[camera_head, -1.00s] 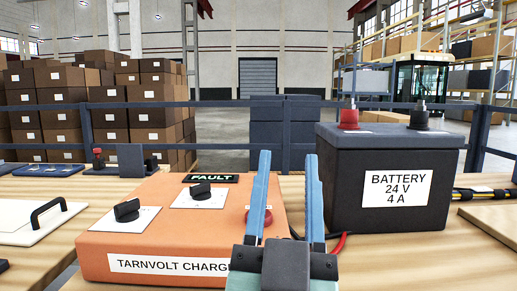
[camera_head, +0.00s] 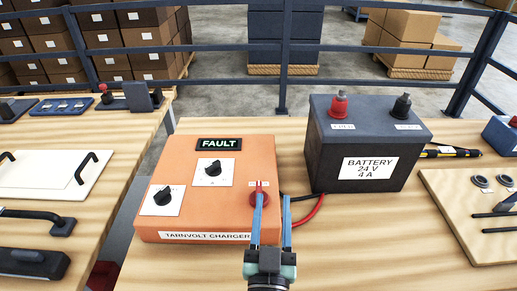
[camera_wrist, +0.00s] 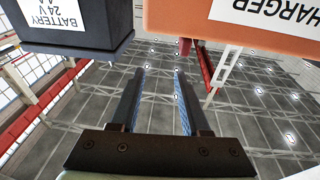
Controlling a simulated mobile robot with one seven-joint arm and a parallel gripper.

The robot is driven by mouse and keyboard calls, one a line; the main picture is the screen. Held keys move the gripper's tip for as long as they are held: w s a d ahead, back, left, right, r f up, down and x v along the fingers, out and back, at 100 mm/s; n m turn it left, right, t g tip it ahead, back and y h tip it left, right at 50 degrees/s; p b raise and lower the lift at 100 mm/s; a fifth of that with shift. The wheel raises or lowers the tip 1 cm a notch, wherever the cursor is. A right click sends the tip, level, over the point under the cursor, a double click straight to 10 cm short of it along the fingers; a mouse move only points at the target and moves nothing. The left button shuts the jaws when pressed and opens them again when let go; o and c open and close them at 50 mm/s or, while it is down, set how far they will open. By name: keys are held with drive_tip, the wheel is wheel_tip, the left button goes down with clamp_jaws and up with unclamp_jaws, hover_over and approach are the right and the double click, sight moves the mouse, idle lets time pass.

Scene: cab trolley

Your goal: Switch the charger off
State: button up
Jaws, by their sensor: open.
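The orange charger (camera_head: 205,220) stands on the wooden bench; its label reads TARNVOLT CHARGER, and its lit display (camera_head: 219,144) reads FAULT. Two black rotary knobs, one upper (camera_head: 213,169) and one lower left (camera_head: 162,195), sit on white plates on its top. A red round switch (camera_head: 260,185) with a pale marking is near its right edge. My gripper (camera_head: 272,198) is open and empty at the charger's right front; its left finger overlaps the red switch's lower edge in the picture. Contact cannot be told. The wrist view shows the open fingers (camera_wrist: 157,72) and the charger's front (camera_wrist: 235,25).
A dark battery (camera_head: 345,135), labelled 24 V 4 A, stands right of the charger. A red cable (camera_head: 309,213) runs between them. Panels with handles lie on the left bench (camera_head: 100,225); another board (camera_head: 470,235) lies at right. Bare bench shows in front of the battery.

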sight(259, 182)
drive_tip(key=s+a+f+n+g+y+p, duration=0.1)
drive_tip(key=s+a+f+g+y+p, duration=0.1)
drive_tip(key=s+p, duration=0.3)
drive_tip(key=w, duration=0.7)
drive_tip(key=w+p, duration=0.1)
drive_tip(key=w, duration=0.6)
drive_tip(key=shift+w+a+f, duration=0.15)
drive_tip(key=shift+a+f, duration=0.05)
drive_tip(key=shift+c, duration=0.3)
clamp_jaws()
